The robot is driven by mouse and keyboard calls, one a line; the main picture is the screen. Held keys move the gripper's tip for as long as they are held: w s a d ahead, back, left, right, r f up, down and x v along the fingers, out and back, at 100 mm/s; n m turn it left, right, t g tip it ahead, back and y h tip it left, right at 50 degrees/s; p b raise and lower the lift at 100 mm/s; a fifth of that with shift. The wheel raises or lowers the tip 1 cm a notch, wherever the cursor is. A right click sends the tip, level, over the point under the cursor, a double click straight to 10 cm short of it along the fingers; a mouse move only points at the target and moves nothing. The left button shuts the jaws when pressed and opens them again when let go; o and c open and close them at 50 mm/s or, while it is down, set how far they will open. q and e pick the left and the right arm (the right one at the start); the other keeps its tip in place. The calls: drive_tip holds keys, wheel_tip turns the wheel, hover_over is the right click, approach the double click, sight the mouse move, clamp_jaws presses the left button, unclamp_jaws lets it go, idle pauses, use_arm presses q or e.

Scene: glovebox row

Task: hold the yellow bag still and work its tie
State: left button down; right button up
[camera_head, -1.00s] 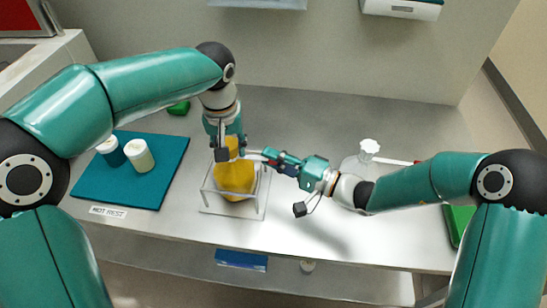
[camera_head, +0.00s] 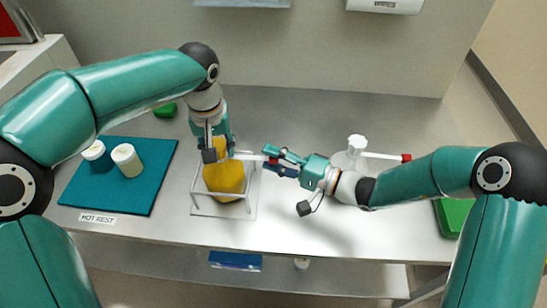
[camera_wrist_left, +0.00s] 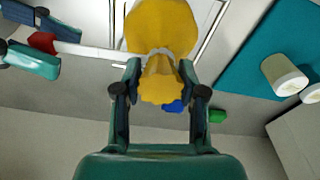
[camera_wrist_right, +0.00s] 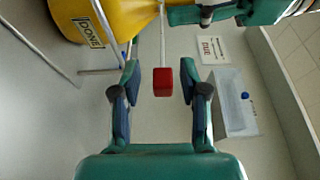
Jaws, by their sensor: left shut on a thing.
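The yellow bag (camera_head: 224,179) stands in a pale wire frame (camera_head: 254,193). My left gripper (camera_head: 215,146) comes down from above and is shut on its gathered neck, also seen in the left wrist view (camera_wrist_left: 160,82). A white tie (camera_wrist_left: 85,50) wraps the neck just beyond the fingers, and its tail runs out to a red end tab (camera_wrist_left: 42,42). My right gripper (camera_wrist_right: 160,80) is open, with the red tab (camera_wrist_right: 163,82) between its fingers and gaps on both sides. In the head view the right gripper (camera_head: 270,158) lies right of the bag.
A teal mat (camera_head: 150,185) with two white-topped jars (camera_head: 127,160) lies at left. A white-capped vessel (camera_head: 357,147) with a red-ended side arm stands behind my right arm. A green tray (camera_head: 448,218) is at far right. The front middle of the bench is clear.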

drive_tip(key=v, duration=1.2)
use_arm(q)
drive_tip(key=c, duration=0.6)
unclamp_jaws()
